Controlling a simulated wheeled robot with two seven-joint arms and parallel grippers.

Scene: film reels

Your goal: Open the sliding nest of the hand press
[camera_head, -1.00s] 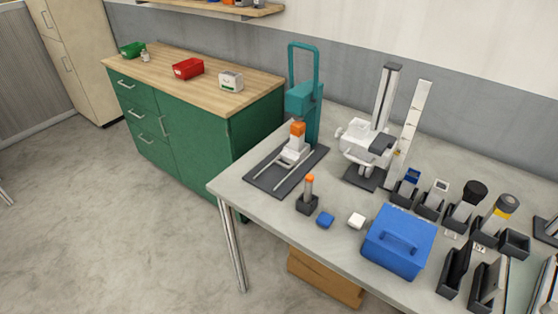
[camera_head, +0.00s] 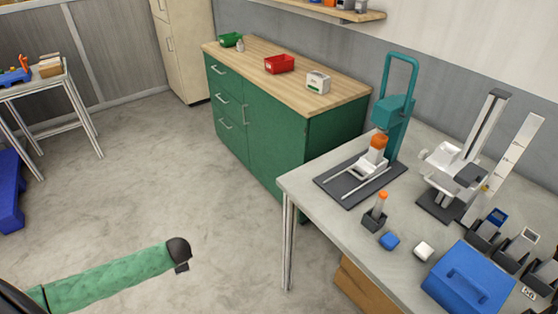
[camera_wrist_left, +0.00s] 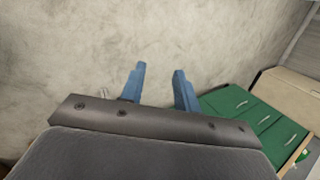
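The teal hand press (camera_head: 396,112) stands on the grey table in the head view, with its tall handle loop upright. Its dark base plate (camera_head: 335,184) carries two pale rails reaching toward the front left. The white nest (camera_head: 368,168) sits at the rear of the rails, under the orange-and-white press head (camera_head: 378,144); the front of the rails is bare. My left gripper (camera_wrist_left: 158,70) shows in the left wrist view with two blue fingers apart and nothing between them, over bare floor and away from the press. My right gripper is not in view.
A green cabinet (camera_head: 260,135) stands behind the table.

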